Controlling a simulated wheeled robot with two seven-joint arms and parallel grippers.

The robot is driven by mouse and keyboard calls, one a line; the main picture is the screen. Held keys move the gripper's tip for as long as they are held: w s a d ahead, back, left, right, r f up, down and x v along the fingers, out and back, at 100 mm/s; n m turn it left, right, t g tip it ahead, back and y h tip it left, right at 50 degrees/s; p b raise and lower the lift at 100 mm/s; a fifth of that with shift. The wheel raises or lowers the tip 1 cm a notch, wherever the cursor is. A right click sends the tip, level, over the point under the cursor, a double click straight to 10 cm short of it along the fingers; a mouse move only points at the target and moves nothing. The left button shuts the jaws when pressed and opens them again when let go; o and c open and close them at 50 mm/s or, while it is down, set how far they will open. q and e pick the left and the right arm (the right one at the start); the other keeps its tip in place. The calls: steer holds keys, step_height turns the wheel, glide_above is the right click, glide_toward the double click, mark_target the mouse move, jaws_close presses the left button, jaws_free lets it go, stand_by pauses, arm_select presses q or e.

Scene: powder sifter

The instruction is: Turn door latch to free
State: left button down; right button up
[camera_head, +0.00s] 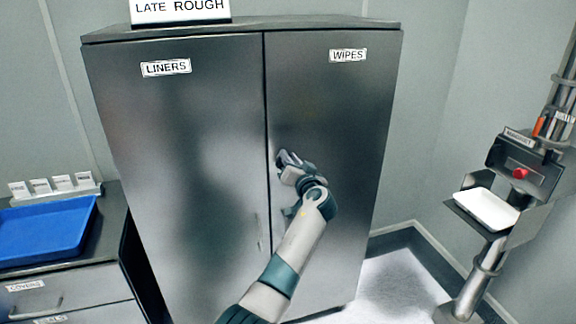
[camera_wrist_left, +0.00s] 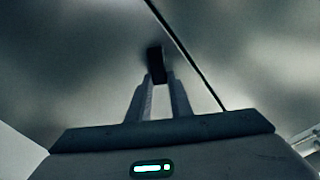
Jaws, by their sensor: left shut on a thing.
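The steel cabinet has a left door marked LINERS (camera_head: 180,130) and a right door marked WIPES (camera_head: 335,110), both closed with a thin seam between them. My left gripper (camera_head: 286,163) is at the right door, just right of the seam. In the left wrist view its two fingers (camera_wrist_left: 158,82) are shut on a small dark block, the door latch (camera_wrist_left: 155,60), against the metal door face. In the head view the gripper largely hides the latch. My right gripper is not in view.
A slim handle (camera_head: 259,232) is on the left door near the seam. A counter with a blue tray (camera_head: 45,228) stands at the left. A post with a white tray (camera_head: 487,208) and a red button (camera_head: 519,173) stands at the right. The floor between is clear.

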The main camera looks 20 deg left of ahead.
arm_select(q)
steer(key=shift+w+d+f+m, duration=0.15)
steer(key=shift+f+m, duration=0.15)
steer(key=shift+m, duration=1.7)
steer(key=shift+w+d+f+m, duration=0.15)
steer(key=shift+f+m, duration=0.15)
steer(key=shift+m, duration=1.7)
steer(key=shift+w+d+f+m, duration=0.15)
steer(key=shift+f+m, duration=0.15)
steer(key=shift+m, duration=1.7)
steer(key=shift+s, duration=0.1)
steer(key=c, duration=1.6)
jaws_free()
steer(key=shift+f+b, duration=0.1)
steer(key=shift+b, duration=0.2)
steer(key=p+v, duration=0.5)
steer(key=v, duration=1.2)
steer(key=shift+s+d+p, duration=0.15)
steer(key=shift+p, duration=0.15)
